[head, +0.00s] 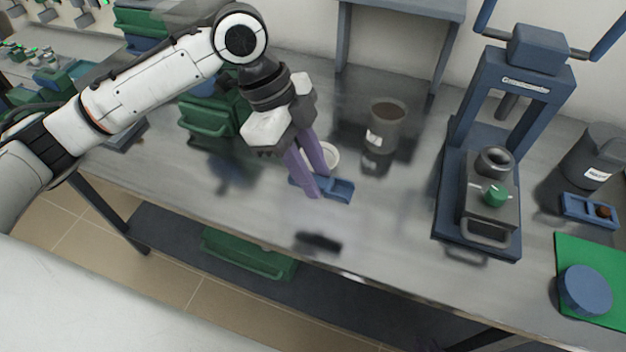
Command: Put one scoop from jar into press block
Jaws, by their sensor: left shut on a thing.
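My left gripper (314,180) comes in from the upper left, fingers pointing down, and is shut on a small blue scoop (341,190). The scoop appears to be held above the table, with a dark patch like its shadow below it. No powder is clearly visible in the scoop. An open grey jar (384,132) with a white label and dark contents stands behind and right of the scoop, apart from it. The dark grey press block (489,212), with a ring-shaped opening on top and a green knob, sits on the blue press at the right. My right gripper is not in view.
The blue press (465,125) has raised handles. At far right are a dark lidded jar (592,158), a blue tray (575,207) with a brown piece, and a blue disc (585,290) on a green mat (575,250). A white dish (332,154) is partly hidden behind my fingers.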

